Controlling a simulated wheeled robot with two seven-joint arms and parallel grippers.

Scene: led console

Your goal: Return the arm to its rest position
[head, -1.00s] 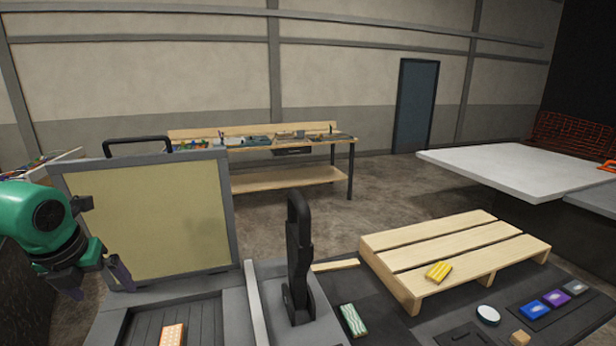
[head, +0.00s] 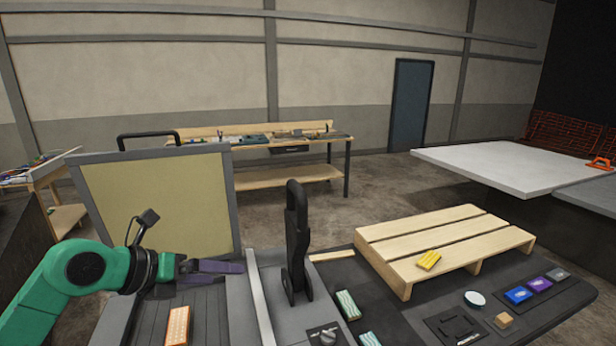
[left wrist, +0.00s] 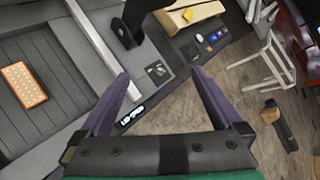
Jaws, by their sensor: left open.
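My left gripper (head: 215,268) is in front of the tan panel, above the dark ribbed tray, with its purple fingers pointing right. In the left wrist view its two fingers (left wrist: 160,75) are spread apart, with nothing between them. My green left arm comes in from the left edge. An orange block with pale dots (head: 178,326) lies on the ribbed surface below the gripper, apart from it; it also shows in the left wrist view (left wrist: 24,84). My right gripper is in neither view.
A tan panel (head: 165,205) stands behind the gripper. A tall black handle (head: 296,240) rises to its right. A wooden pallet (head: 440,245) carries a yellow block (head: 428,260). Green striped blocks (head: 348,305), a white disc (head: 475,299) and a blue block (head: 518,294) lie nearby.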

